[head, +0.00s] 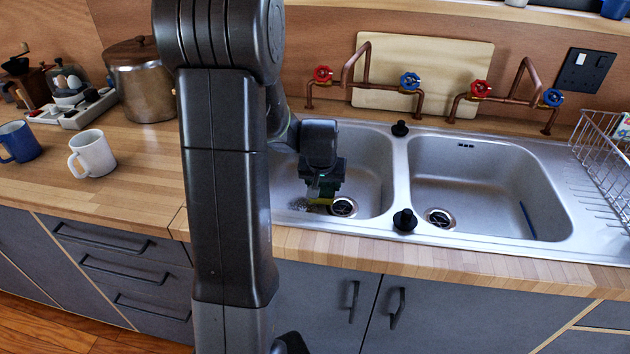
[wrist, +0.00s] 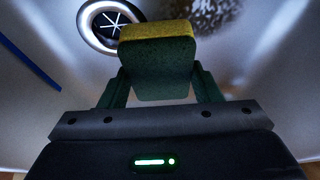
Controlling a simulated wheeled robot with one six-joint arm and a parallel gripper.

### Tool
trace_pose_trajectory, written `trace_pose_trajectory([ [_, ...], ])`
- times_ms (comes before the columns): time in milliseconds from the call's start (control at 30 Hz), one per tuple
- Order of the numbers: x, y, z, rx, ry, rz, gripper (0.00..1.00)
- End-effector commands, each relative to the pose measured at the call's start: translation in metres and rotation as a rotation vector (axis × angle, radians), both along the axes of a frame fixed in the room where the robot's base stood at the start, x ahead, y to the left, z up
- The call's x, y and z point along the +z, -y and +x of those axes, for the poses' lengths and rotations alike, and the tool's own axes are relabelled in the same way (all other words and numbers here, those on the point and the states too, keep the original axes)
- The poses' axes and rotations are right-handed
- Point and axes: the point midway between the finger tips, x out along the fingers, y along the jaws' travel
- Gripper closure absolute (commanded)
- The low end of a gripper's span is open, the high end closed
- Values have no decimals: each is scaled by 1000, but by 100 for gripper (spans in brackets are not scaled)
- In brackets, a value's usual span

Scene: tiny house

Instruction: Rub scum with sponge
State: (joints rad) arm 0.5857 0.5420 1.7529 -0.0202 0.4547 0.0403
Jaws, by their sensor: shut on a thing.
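My gripper (head: 322,190) reaches down into the left basin (head: 375,165) of the steel sink. It is shut on the sponge (wrist: 157,60), which is green with a yellow layer. In the head view the sponge (head: 320,196) shows small, low in the basin and left of the drain. A patch of brownish, speckled scum (wrist: 208,14) lies on the basin floor beyond the sponge and to its right in the wrist view. In the head view the scum (head: 303,204) shows just beside the sponge. I cannot tell whether the sponge touches the basin floor.
The drain (wrist: 110,22) is close to the sponge. The right basin (head: 490,185) holds a thin blue item (head: 527,220). Black knobs (head: 404,219) stand on the divider. Copper taps (head: 385,85) rise behind. A dish rack (head: 605,160) stands at right, mugs (head: 92,153) at left.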

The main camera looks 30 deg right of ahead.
Motion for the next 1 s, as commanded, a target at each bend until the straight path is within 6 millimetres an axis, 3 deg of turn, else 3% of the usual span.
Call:
trace_pose_trajectory([
  [567,4,8,-6,0,1,-1,61],
  [1000,48,8,-6,0,2,-1,61],
])
